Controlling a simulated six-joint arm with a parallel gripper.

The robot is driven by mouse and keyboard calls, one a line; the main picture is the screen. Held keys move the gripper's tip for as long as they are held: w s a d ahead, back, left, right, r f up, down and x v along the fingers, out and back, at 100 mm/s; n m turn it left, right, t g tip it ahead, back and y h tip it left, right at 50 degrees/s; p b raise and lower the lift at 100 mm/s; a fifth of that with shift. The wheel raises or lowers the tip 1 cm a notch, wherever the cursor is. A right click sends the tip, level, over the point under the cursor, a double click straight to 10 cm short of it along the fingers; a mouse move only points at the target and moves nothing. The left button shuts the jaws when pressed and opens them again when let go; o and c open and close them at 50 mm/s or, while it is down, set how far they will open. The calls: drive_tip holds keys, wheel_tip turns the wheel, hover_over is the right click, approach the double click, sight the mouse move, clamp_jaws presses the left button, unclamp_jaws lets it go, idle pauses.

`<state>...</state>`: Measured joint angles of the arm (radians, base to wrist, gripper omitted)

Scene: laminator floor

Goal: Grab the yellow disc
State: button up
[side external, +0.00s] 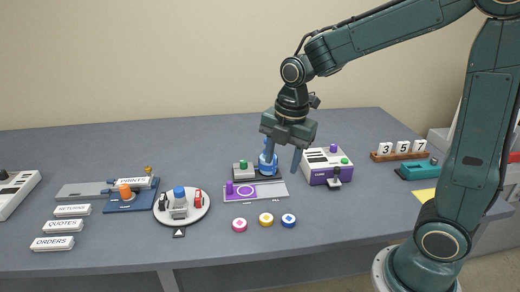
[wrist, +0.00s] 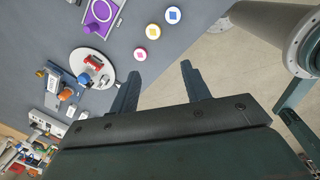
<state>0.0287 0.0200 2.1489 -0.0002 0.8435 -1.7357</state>
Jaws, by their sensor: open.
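The yellow disc (side external: 266,219) lies flat on the grey table near its front edge, with a white rim. It is the middle one of a row, between a pink disc (side external: 239,225) on its left and a blue disc (side external: 288,220) on its right. My gripper (side external: 282,163) is open and empty, raised above the table and above the discs in the side view. In the wrist view the yellow disc (wrist: 153,32) lies beyond the two spread fingertips (wrist: 160,73), touched by neither; nothing hides it.
A white round plate (side external: 203,213) with small items stands left, and a white-purple machine (side external: 327,164) right. The table in front of the discs is clear.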

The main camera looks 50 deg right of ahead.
drive_tip(key=w+f+n+g, duration=0.1)
drive_tip(key=w+f+n, duration=0.3)
drive_tip(key=f+n, duration=0.2)
drive_tip(key=shift+w+d+f+n, duration=0.25)
drive_tip(key=shift+w+n, duration=0.1)
drive_tip(key=shift+n, duration=0.15)
hover_over(266, 218)
drive_tip(key=shift+f, duration=4.3)
drive_tip(key=shift+f, duration=0.1)
drive_tip(key=shift+f, duration=2.45)
drive_tip(key=c, duration=0.8)
